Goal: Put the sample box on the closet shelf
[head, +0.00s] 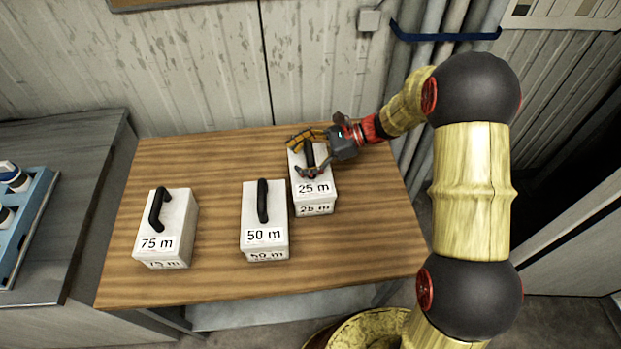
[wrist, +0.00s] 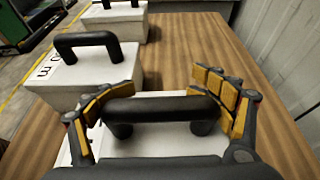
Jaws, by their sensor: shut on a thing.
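Three white boxes with black handles stand on a wooden table (head: 350,265). The box marked 25 m (head: 315,200) is at the right, the 50 m box (head: 265,220) in the middle and the 75 m box (head: 178,215) at the left. My gripper (head: 308,160) is at the handle of the 25 m box, shut on it. In the wrist view, the yellow-padded fingers (wrist: 165,108) sit at both ends of that black handle (wrist: 160,107). The box appears to rest on the table. Which box is the sample box is not marked. No closet shelf is clearly visible.
The 50 m box (wrist: 85,75) stands close beside the held box. A grey counter (head: 75,150) with a blue rack (head: 30,225) is at the left. A wall (head: 200,70) and pipes (head: 425,60) stand behind. The table's front right is clear.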

